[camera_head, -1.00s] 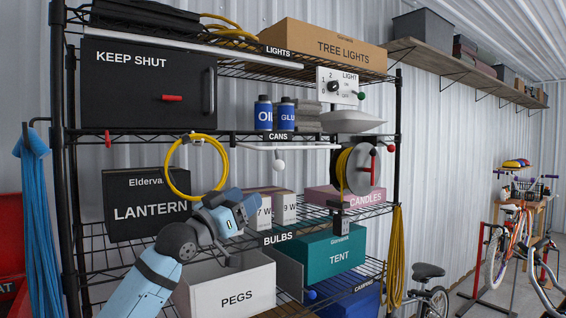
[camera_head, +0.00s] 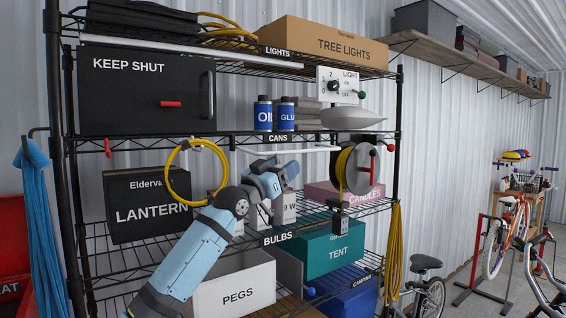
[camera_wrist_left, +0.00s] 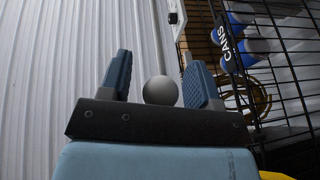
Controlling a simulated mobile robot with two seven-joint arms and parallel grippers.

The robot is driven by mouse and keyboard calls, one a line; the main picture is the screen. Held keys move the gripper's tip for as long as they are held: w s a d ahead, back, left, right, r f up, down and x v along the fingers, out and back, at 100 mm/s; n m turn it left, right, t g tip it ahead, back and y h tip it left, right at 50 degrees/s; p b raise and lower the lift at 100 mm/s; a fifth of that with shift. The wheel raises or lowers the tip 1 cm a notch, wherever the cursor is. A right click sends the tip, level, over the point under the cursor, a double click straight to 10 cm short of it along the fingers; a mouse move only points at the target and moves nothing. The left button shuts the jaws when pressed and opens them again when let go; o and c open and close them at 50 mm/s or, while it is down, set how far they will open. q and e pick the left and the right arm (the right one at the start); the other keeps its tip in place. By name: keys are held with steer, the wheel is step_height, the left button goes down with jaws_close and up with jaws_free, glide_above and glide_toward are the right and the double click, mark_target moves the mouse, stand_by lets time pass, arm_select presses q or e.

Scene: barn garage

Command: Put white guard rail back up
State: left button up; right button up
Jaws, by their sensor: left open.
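A thin white rail (camera_head: 312,149) runs across the front just below the CANS shelf, in front of the BULBS shelf's space. A second long white rail (camera_head: 190,48) lies along the front of the top shelf; I cannot tell from looks alone which one is the guard rail. My right gripper is not in view.
A yellow hose loop (camera_head: 171,180) hangs close left of my forearm, and a cable reel (camera_head: 362,168) stands to the right. Cartons (camera_head: 289,209) are behind the gripper. The PEGS bin (camera_head: 236,294) and TENT box (camera_head: 325,254) are below.

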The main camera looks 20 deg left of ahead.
arm_select(q)
steer(key=shift+w, duration=0.15)
steer(key=shift+c, duration=0.3)
jaws_close()
steer(key=shift+r, duration=0.1)
